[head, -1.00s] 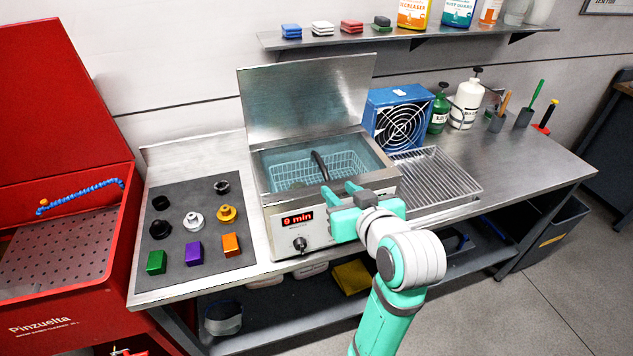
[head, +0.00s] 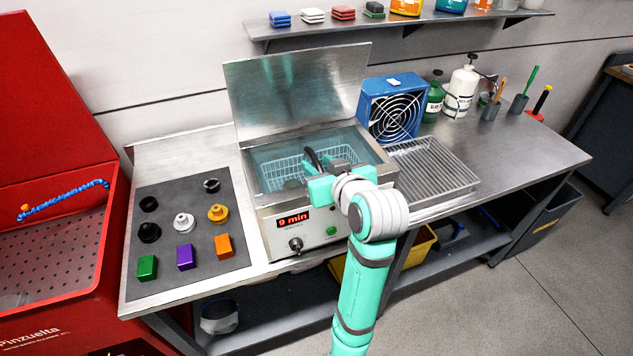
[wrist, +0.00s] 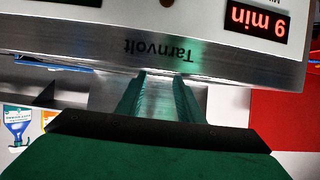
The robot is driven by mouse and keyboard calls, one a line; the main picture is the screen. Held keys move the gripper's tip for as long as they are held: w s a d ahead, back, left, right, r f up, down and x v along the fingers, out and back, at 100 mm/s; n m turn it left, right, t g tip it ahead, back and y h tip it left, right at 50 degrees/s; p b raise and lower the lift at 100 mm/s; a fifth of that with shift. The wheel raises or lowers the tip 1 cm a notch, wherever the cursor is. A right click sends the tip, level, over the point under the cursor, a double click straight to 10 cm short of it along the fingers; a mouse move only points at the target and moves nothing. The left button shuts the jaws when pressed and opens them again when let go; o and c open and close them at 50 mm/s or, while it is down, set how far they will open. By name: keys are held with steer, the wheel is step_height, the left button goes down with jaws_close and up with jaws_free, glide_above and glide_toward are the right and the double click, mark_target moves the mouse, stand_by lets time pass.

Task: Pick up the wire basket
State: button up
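The white wire basket (head: 291,168) sits in the open tank of the steel cleaner (head: 286,211). Its black handle (head: 314,160) rises above the mesh near the middle. My gripper (head: 322,168) is over the tank's front rim, close to the handle; its fingers partly hide the basket, and I cannot tell whether they touch the handle. In the wrist view my two green fingers (wrist: 159,95) stand apart with a gap between them and no handle visible there. The cleaner's front (wrist: 150,40) fills the top, upside down, with a red 9 min display.
The cleaner's raised lid (head: 299,94) stands behind the tank. A wire drying rack (head: 433,170) and a blue fan (head: 392,108) are at right. A dark mat (head: 190,232) with several knobs and coloured blocks lies at left. A shelf (head: 400,27) runs above.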

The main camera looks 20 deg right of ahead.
mark_target(317, 160)
steer(key=x, duration=0.2)
steer(key=d+x, duration=0.1)
steer(key=x, duration=0.1)
steer(key=shift+w+f, duration=0.1)
steer(key=shift+f, duration=0.15)
steer(key=shift+w+d, duration=0.15)
jaws_close()
stand_by(1.0)
